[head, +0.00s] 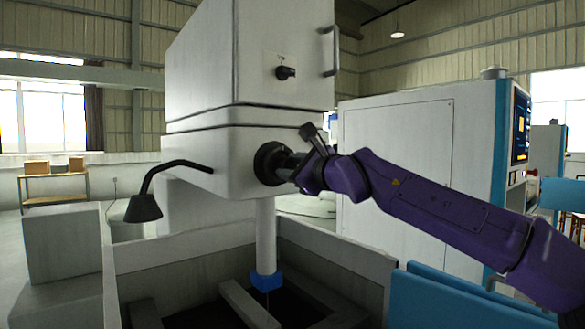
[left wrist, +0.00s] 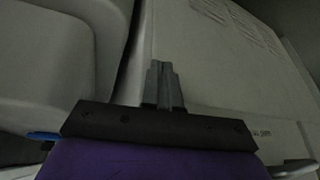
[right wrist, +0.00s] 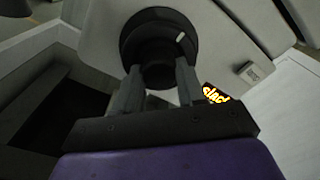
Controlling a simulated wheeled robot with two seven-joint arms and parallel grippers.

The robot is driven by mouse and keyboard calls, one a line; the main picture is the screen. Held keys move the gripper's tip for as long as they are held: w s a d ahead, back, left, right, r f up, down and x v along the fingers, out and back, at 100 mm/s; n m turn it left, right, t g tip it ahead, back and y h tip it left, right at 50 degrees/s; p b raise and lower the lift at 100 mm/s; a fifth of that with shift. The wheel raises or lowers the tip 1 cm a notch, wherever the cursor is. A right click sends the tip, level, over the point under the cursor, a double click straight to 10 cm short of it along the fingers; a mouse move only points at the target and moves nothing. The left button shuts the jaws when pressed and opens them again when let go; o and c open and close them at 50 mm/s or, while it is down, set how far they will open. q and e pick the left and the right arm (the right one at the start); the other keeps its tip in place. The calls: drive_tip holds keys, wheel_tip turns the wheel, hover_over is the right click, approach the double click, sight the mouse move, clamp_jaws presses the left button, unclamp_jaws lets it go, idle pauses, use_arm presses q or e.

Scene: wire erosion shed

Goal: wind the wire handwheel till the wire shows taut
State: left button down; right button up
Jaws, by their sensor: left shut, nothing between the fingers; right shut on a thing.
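The wire handwheel (head: 266,163) is a black round wheel on the side of the white machine head. In the right wrist view the handwheel (right wrist: 160,22) faces me, with a short white mark at its upper right. My right gripper (head: 287,166) is shut on the handwheel's hub, one finger on each side in the right wrist view (right wrist: 159,72). A small display (right wrist: 215,94) beside the right finger reads "slack" in yellow, partly hidden. My left gripper (left wrist: 164,82) is shut and empty in the left wrist view, before pale panels. It is outside the head view.
Below the machine head (head: 208,147) is an open walled tank (head: 190,265) with a blue-tipped column (head: 266,280). A black lamp (head: 144,207) on a bent arm sticks out left. A white cabinet (head: 395,150) with a screen stands right.

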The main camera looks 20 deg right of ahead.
drive_tip(key=m, duration=0.3)
drive_tip(key=shift+m, duration=0.4)
drive_tip(key=shift+m+b, duration=0.55)
drive_tip(key=shift+m, duration=0.95)
drive_tip(key=shift+r+m, duration=0.1)
drive_tip(key=shift+m, duration=0.2)
drive_tip(key=o, duration=1.1)
drive_tip(key=shift+c, duration=0.2)
